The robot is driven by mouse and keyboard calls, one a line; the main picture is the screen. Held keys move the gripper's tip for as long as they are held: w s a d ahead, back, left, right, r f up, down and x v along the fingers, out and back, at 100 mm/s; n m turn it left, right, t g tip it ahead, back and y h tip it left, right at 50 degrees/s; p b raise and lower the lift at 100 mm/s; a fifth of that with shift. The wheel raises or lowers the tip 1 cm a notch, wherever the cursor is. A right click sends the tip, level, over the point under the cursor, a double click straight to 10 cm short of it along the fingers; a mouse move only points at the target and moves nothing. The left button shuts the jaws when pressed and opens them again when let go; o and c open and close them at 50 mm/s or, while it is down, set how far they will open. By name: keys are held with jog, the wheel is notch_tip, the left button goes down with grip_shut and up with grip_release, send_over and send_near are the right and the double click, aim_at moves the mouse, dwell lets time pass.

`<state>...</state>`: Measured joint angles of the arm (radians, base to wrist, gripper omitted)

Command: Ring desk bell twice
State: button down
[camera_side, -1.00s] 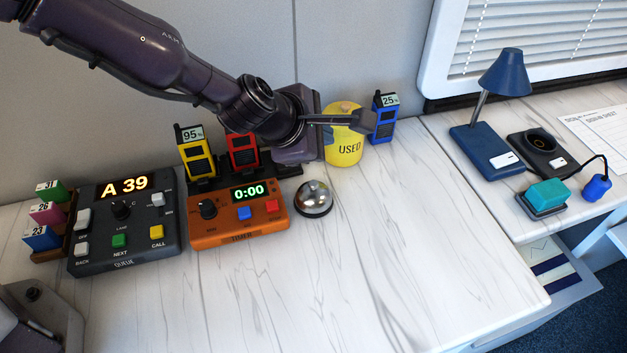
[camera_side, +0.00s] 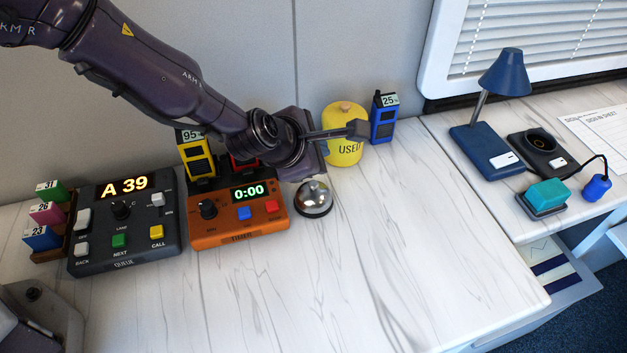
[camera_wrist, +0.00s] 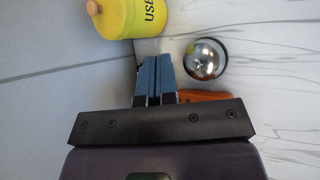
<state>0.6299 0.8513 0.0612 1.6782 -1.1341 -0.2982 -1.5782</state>
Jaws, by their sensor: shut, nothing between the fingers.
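The desk bell (camera_side: 314,203) is a silver dome on a dark base, standing on the white desk just right of the orange timer (camera_side: 240,228). My gripper's fingers (camera_wrist: 154,62) are shut and empty in the wrist view. The bell (camera_wrist: 206,59) shows there to the right of the fingers, with a visible gap in the picture. In the side view my gripper's hand is behind and above the bell, its lower edge close to the top of the dome. The fingers cannot be made out in that view. I cannot tell their height above the desk.
A yellow USED canister (camera_side: 343,148) and a blue radio (camera_side: 383,122) stand behind the bell. A yellow radio (camera_side: 196,160) and a partly hidden red radio stand behind the timer. A dark queue console (camera_side: 125,222) is at left. The desk right of the bell is clear.

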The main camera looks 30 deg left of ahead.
aim_at(315, 185)
jog(key=shift+f, duration=2.2)
jog(key=shift+f, duration=0.4)
jog(key=shift+f, duration=0.6)
dwell(1.0)
jog(key=shift+r, duration=1)
jog(key=shift+r, duration=2.5)
